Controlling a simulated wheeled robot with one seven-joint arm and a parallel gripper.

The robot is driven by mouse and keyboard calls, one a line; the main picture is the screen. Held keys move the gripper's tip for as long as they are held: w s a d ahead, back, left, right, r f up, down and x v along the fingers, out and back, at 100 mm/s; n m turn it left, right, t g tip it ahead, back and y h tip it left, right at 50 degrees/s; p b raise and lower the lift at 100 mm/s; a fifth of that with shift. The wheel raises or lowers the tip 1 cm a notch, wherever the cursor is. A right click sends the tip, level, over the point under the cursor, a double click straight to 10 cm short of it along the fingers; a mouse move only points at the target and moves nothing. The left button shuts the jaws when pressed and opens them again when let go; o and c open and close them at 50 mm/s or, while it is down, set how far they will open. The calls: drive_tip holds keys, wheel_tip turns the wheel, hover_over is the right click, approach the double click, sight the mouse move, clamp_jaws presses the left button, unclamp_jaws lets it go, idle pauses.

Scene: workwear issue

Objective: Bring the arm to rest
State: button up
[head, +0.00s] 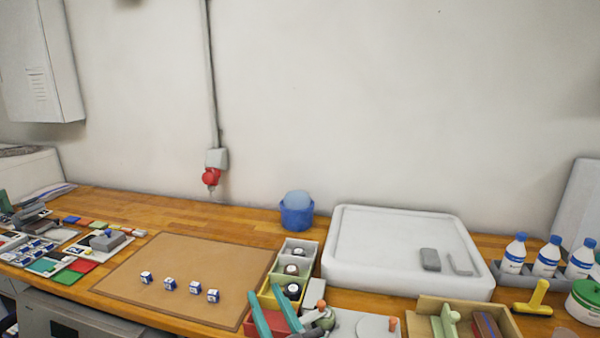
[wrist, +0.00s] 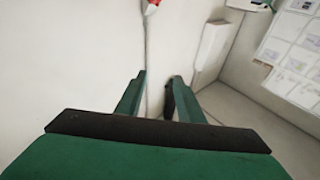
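My gripper (head: 264,291) shows at the bottom of the head view, with two teal fingers pointing up and to the left. The fingers stand apart, with nothing seen between them. They hang in front of the small bins near the table's front edge. Much of my arm is outside the head view.
The wooden table (head: 140,208) carries a brown mat (head: 200,262) with several small blue-and-white boxes. Bins (head: 299,250) holding dark round items, a blue tub (head: 297,215), a white tray (head: 345,265) and bottles (head: 547,258) stand rightward.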

drive_tip(key=s+d+f+m+h, duration=0.1)
drive_tip(key=s+f+m+h, duration=0.4)
drive_tip(key=s+f, duration=0.45)
drive_tip(key=s+d+f+m+h, duration=0.1)
drive_tip(key=s+f+m+h, duration=0.45)
drive_tip(key=f, duration=0.65)
drive_tip(key=s+d+f+n+g, duration=0.1)
drive_tip(key=s+d+f+n, duration=0.1)
drive_tip(key=s, duration=1)
drive_tip(key=s+d+f+n+g, duration=0.2)
drive_tip(key=s+f+n, duration=0.1)
drive_tip(key=s, duration=0.9)
drive_tip(key=shift+s+d+f+n+y, duration=0.3)
drive_tip(key=shift+d+f+n+y, duration=0.05)
drive_tip(key=shift+f, duration=0.35)
